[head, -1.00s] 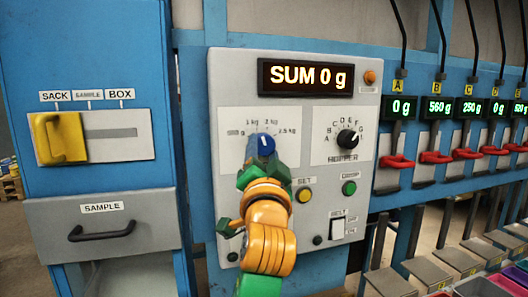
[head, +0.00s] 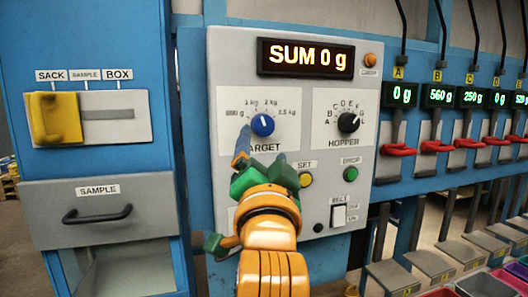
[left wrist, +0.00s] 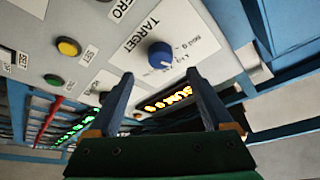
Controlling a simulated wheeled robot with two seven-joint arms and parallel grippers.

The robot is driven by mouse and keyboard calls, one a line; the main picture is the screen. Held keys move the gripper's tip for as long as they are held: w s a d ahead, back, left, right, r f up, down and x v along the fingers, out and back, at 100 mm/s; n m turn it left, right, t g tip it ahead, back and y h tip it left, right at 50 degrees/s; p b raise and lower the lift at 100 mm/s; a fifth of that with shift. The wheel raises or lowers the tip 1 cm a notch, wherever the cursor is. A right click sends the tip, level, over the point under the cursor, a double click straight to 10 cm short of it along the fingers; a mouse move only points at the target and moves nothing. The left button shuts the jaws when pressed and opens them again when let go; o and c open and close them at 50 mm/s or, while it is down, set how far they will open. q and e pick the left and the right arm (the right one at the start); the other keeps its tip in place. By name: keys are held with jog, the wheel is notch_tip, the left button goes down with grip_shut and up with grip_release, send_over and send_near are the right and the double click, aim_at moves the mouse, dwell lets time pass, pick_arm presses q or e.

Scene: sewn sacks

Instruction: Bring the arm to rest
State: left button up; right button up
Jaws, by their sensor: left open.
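My left gripper (head: 262,160) is in front of the grey control panel (head: 230,100), below the blue TARGET knob (head: 263,125). In the left wrist view its two blue fingers (left wrist: 158,95) stand apart with nothing between them, and the blue knob (left wrist: 161,55) lies beyond them, apart from the fingers. The display (head: 305,57) reads SUM 0 g. My right gripper is in neither view.
The panel also bears the black HOPPER knob (head: 348,122), the yellow SET button (head: 305,180), the green DROP button (head: 350,174) and the BELT switch (head: 338,215). A yellow slider (head: 55,118) and SAMPLE drawer (head: 98,213) are at left. Red hopper levers (head: 437,146) line the right.

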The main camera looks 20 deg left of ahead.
pick_arm(q)
jog(key=shift+a, duration=0.1)
jog(key=a+f+g+h, duration=0.2)
jog(key=f+g, duration=0.2)
jog(key=f, duration=1.4)
jog(key=a+f+g+h, duration=0.1)
jog(key=f+g+h, duration=0.25)
jog(key=f, duration=1.35)
jog(key=s+f+n+g+h, duration=0.1)
jog(key=s+f+g, duration=0.4)
jog(key=s+f, duration=0.55)
jog(key=s+f+n+g+h, duration=0.15)
jog(key=s+f+g, duration=0.25)
jog(key=s+f, duration=0.7)
jog(key=s+f+g, duration=0.2)
jog(key=s+f, duration=0.2)
jog(key=f, duration=0.9)
jog(key=s+a+f+y, duration=0.1)
jog(key=s+a+f, duration=0.1)
jog(key=s+f, duration=0.9)
jog(key=shift+s+a+g, duration=0.2)
jog(key=shift+s+g, duration=0.15)
jog(key=shift+s, duration=0.5)
